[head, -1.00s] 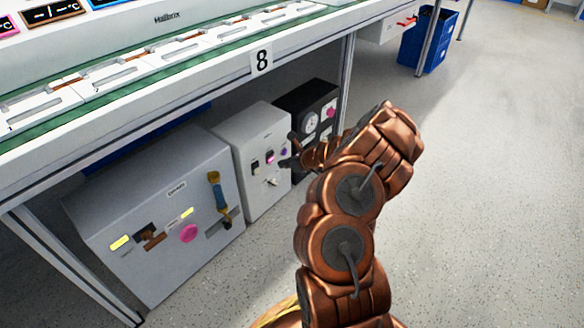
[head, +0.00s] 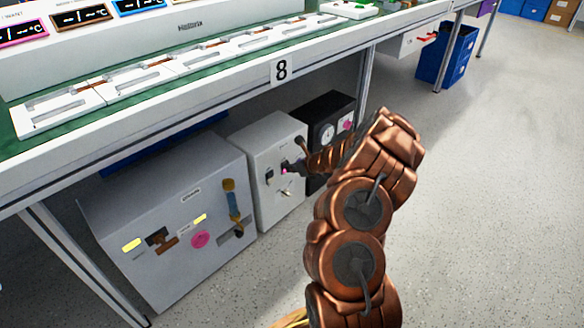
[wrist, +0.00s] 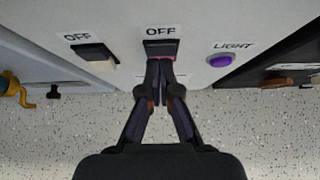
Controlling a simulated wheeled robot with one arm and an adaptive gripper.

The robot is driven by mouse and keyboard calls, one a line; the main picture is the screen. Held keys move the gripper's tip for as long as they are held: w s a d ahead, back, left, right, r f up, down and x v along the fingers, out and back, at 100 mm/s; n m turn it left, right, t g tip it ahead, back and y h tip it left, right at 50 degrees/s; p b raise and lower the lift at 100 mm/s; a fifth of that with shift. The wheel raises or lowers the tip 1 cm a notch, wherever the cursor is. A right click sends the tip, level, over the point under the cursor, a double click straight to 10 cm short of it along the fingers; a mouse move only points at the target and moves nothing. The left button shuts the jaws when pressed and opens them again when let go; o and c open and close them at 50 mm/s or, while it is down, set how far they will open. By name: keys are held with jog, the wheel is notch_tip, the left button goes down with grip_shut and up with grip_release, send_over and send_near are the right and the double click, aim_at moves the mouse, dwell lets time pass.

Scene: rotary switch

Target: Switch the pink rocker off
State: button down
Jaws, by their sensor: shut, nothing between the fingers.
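The pink rocker (wrist: 161,56) is on the front of a white box (head: 262,143) under the bench. In the wrist view it sits below an "OFF" label, with a dark upper part and a pink strip showing under it. My gripper (wrist: 160,66) is shut and empty, its fingertips at the lower edge of the pink rocker; whether they touch it I cannot tell. The fingers hide part of the rocker. In the head view my gripper (head: 291,167) reaches the box front and mostly covers the pink rocker.
A second rocker (wrist: 97,54), dark and cream, is left of the pink one, also under "OFF". A purple "LIGHT" button (wrist: 222,60) is to its right. A larger grey box (head: 175,220) stands left and a black box (head: 328,108) right. The floor in front is clear.

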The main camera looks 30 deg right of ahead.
jog(key=shift+w+r+p, duration=0.15)
jog(key=shift+w+p, duration=0.05)
jog(key=shift+p, duration=0.5)
jog(key=shift+r+p, duration=0.8)
jog(key=shift+p, duration=0.1)
jog(key=shift+s, duration=0.1)
jog(key=p+v, duration=0.5)
jog(key=v, duration=0.8)
jog(key=shift+w+r, duration=0.2)
jog(key=shift+r, duration=0.1)
